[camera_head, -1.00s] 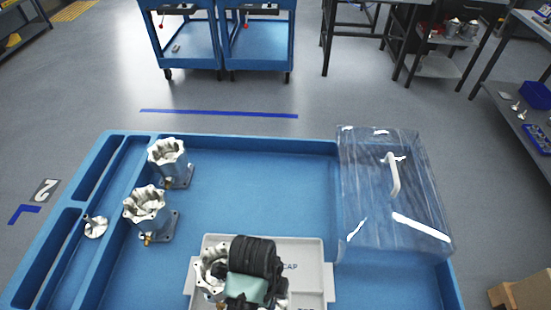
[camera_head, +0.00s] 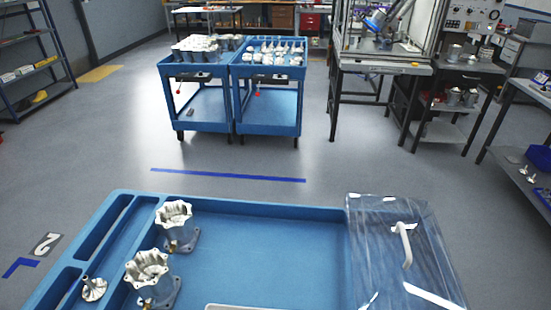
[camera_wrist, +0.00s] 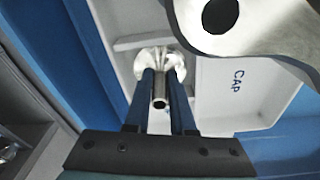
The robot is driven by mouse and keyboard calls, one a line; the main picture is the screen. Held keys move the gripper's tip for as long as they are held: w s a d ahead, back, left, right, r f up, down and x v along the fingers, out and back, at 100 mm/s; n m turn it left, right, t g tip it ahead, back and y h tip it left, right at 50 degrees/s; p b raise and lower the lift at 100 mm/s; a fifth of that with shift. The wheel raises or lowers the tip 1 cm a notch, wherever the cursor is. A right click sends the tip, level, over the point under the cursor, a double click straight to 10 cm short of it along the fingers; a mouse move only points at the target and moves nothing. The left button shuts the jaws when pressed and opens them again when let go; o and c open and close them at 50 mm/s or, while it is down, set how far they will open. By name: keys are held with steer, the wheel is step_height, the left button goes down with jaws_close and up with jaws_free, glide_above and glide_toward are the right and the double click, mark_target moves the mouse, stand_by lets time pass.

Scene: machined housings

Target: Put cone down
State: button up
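In the wrist view, a shiny metal cone (camera_wrist: 157,63) with a flared, grooved end and a hollow round stem sits between the two dark blue fingers of my gripper (camera_wrist: 161,78). The fingers are closed against the stem. Below and behind it is a light grey tray (camera_wrist: 215,105) marked "CAP"; I cannot tell whether the cone touches it. In the head view only the tray's far rim (camera_head: 258,307) shows at the bottom edge, and my gripper is out of sight.
A metal housing (camera_wrist: 275,30) with a round hole fills the wrist view's upper right, close to the cone. Two housings (camera_head: 174,222) (camera_head: 147,270) stand on the blue tray's left. A clear cover with a handle (camera_head: 404,245) is on the right. The tray's middle is bare.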

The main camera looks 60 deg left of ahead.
steer(key=o, duration=0.3)
steer(key=shift+o, duration=0.2)
